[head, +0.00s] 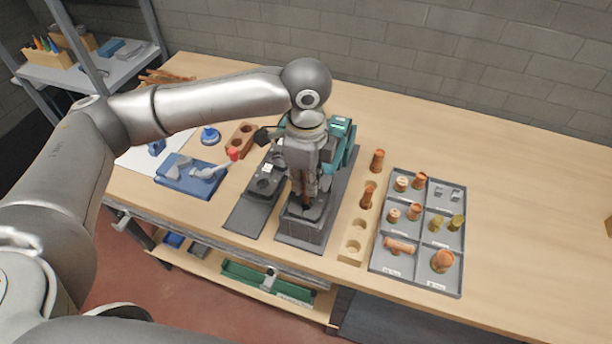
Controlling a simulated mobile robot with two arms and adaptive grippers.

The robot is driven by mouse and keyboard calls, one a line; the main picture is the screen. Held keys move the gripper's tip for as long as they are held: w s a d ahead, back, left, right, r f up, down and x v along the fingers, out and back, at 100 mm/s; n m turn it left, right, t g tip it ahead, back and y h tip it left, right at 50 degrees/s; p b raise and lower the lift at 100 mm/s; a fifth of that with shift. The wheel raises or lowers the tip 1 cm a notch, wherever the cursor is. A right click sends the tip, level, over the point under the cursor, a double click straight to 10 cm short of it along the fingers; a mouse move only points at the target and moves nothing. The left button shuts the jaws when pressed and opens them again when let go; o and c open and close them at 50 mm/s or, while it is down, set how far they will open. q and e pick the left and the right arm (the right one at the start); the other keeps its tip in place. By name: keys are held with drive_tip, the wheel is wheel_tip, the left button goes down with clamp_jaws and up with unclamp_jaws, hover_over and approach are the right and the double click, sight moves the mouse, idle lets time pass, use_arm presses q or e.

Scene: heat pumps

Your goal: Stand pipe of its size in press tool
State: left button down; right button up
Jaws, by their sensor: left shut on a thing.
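My left gripper (304,200) points straight down over the press tool (303,229), a grey block on a dark base plate with a teal part (343,132) behind. The gripper is shut on a thin copper-brown pipe, mostly hidden between the fingers. The pipe looks upright, with its lower end at or just above the dark opening in the block's top; I cannot tell whether it is seated.
A grey compartment tray (416,274) at the right holds copper and brass fittings. A second dark device (264,180) stands close left of the press tool. Further left are a blue tray (190,184) and a wooden block (241,139). The table's right side is clear.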

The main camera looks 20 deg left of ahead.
sight(306, 202)
use_arm(q)
drive_tip(key=shift+f, duration=0.95)
drive_tip(key=shift+f+b, duration=0.35)
drive_tip(key=shift+f, duration=1.5)
use_arm(e)
drive_tip(key=shift+s+d+f, duration=0.25)
drive_tip(key=shift+s+f, duration=0.15)
drive_tip(key=shift+f, duration=0.1)
use_arm(q)
drive_tip(key=shift+f, duration=0.3)
use_arm(e)
drive_tip(key=shift+a, duration=0.15)
use_arm(q)
drive_tip(key=c, duration=1.5)
unclamp_jaws()
drive_tip(key=shift+s, duration=0.2)
